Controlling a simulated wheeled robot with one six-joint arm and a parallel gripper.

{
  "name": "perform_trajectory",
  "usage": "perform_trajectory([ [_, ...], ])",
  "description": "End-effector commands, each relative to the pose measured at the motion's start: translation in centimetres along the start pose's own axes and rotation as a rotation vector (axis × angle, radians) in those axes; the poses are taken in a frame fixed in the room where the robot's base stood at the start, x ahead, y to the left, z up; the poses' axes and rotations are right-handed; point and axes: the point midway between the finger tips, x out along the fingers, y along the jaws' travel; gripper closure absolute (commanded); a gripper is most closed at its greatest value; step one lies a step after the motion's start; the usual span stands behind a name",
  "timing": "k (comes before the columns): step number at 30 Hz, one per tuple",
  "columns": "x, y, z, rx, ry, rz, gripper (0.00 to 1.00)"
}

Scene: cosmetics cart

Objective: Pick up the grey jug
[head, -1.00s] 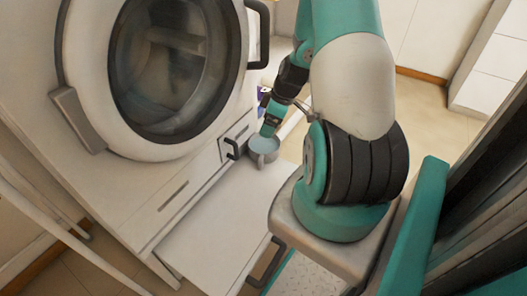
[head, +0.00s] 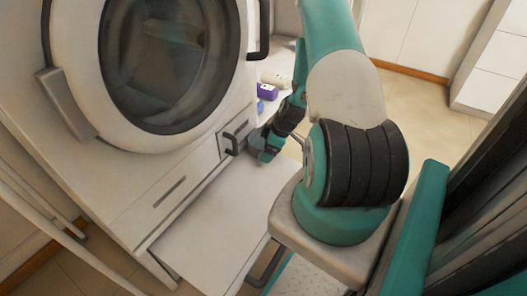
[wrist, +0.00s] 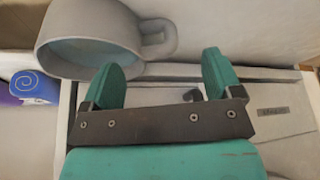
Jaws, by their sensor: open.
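The grey jug (wrist: 88,38) is large at the upper left of the wrist view, with pale blue inside and its handle (wrist: 158,40) pointing right. My gripper (wrist: 165,68) is open and empty. In the wrist view its left fingertip overlaps the jug's lower right edge, and the handle lies just beyond the gap between the fingers. I cannot tell whether a finger touches the jug. In the head view my gripper (head: 266,148) is low beside the white machine's front, and it mostly hides the jug.
The white washing machine (head: 185,185) stands left of my gripper, with a dark drawer handle (head: 232,143) close by. A purple box (head: 267,89), a white cylinder (head: 276,79) and a blue item (head: 260,106) lie behind. A white panel (head: 215,225) spreads in front.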

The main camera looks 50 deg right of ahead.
Motion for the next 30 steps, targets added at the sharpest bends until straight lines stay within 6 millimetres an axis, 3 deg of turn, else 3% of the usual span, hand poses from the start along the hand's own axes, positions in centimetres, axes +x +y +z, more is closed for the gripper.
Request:
perform_trajectory([
  [10, 4.7, 0.4, -0.7, -0.001, 0.0, -0.002, 0.15],
  [18, 5.0, 0.4, -0.8, 0.0, 0.0, 0.0, 0.15],
  [20, 5.0, 0.4, -0.8, 0.0, 0.0, 0.0, 0.27],
  [29, 5.0, 0.5, -0.9, -0.001, 0.001, 0.001, 0.96],
  [30, 5.0, 0.5, -0.9, -0.001, 0.001, 0.001, 0.97],
])
